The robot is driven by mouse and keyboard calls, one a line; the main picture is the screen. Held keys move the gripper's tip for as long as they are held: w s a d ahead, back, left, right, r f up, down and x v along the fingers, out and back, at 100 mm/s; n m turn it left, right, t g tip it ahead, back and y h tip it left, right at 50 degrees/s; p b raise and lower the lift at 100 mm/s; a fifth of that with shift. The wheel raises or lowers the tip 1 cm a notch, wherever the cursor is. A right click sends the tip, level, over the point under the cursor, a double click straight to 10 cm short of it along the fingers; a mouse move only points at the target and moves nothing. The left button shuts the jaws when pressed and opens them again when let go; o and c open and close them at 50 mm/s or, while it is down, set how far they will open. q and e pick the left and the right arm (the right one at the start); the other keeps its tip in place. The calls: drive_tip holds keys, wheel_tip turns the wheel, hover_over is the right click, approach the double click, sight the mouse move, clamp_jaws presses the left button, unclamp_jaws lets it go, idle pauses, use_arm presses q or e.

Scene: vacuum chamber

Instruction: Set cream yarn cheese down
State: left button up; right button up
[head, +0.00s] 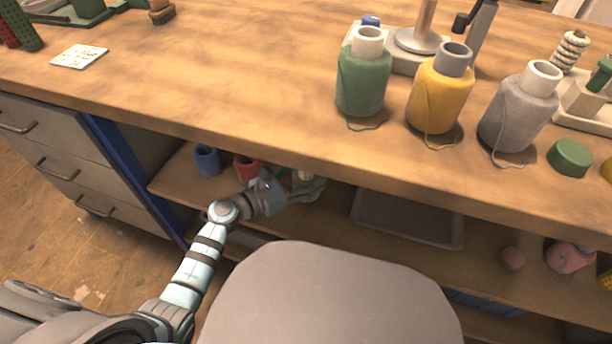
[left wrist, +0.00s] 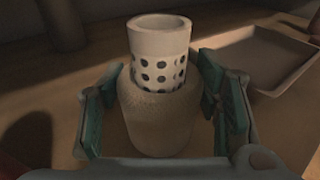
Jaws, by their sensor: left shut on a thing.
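The cream yarn cheese (left wrist: 155,118) stands upright between the fingers of my left gripper (left wrist: 165,100), with its pale perforated tube (left wrist: 160,50) showing above the yarn. The green finger pads are closed on both its sides. In the head view, my left gripper (head: 303,186) is inside the shelf space under the table's front edge, and only a small bit of the cream cheese (head: 304,175) shows. Its base is hidden, so I cannot tell whether it touches the shelf. My right gripper is not in view.
On the lower shelf (head: 335,212), a red cup-like spool (head: 246,168) and a blue one (head: 207,160) stand left of my gripper. A grey tray (head: 408,220) lies to the right. The tabletop (head: 230,80) overhangs the shelf; green, yellow and grey yarn cones stand on it.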

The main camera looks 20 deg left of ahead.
use_arm(q)
drive_tip(key=shift+f, duration=0.15)
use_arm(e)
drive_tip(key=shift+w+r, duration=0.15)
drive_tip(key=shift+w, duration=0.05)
use_arm(q)
drive_tip(key=o, duration=1.3)
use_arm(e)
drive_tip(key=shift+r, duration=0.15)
use_arm(q)
drive_tip(key=shift+p+v, duration=0.4)
drive_tip(key=shift+v, duration=0.65)
drive_tip(key=v, duration=1)
drive_tip(key=shift+p, duration=0.4)
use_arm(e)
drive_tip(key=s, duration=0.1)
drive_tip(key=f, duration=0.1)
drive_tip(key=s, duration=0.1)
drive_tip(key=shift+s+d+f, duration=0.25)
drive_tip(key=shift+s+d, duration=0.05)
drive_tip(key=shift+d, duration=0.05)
use_arm(q)
drive_tip(key=shift+w, duration=0.1)
